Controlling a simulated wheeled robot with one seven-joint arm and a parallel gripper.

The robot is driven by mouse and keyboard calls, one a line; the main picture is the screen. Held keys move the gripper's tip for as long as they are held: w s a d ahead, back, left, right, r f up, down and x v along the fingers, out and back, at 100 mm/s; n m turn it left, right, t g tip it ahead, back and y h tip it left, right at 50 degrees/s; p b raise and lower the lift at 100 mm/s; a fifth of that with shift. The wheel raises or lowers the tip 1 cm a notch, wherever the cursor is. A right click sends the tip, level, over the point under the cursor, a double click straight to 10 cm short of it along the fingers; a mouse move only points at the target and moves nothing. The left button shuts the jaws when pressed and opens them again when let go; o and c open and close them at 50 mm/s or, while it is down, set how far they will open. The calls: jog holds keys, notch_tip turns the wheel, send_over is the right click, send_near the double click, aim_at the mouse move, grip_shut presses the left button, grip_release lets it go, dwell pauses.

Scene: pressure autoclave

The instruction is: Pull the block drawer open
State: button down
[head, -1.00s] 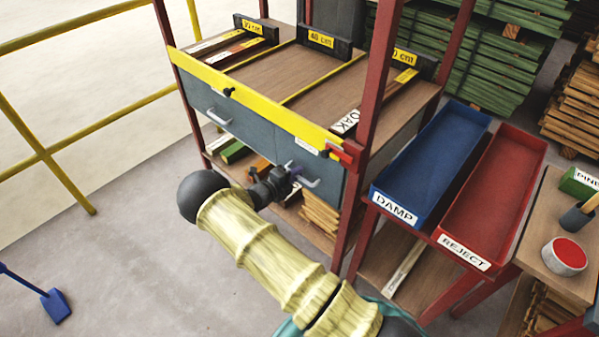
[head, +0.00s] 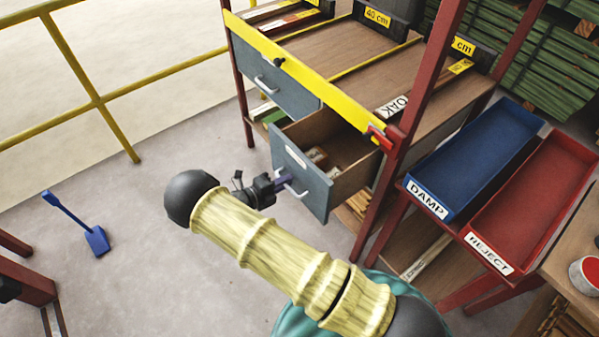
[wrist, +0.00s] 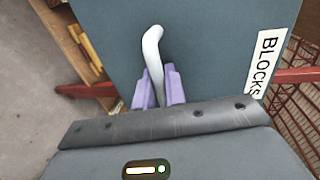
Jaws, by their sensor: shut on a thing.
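The block drawer (head: 300,168) is a grey-fronted wooden drawer on the right under the rack's yellow rail. It stands well out from the rack, and a few wooden blocks (head: 318,156) show inside. Its front carries a white label reading BLOCKS (wrist: 266,62), seen in the wrist view. My gripper (head: 283,181) is at the drawer's front, its purple fingers (wrist: 158,88) shut on the pale bar handle (wrist: 153,50). Part of the handle is hidden between the fingers and behind the gripper body.
A second grey drawer (head: 270,80) to the left is shut. A blue DAMP tray (head: 470,150) and a red REJECT tray (head: 520,200) stand at the right, beside a red rack post (head: 420,110). A blue shovel (head: 95,238) lies on open floor at the left.

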jog(key=shift+s+a, duration=0.4)
jog(key=shift+a, duration=0.05)
jog(key=c, duration=1.8)
grip_release()
jog(key=shift+a, duration=0.15)
jog(key=b+v, duration=0.1)
jog(key=v, duration=1.6)
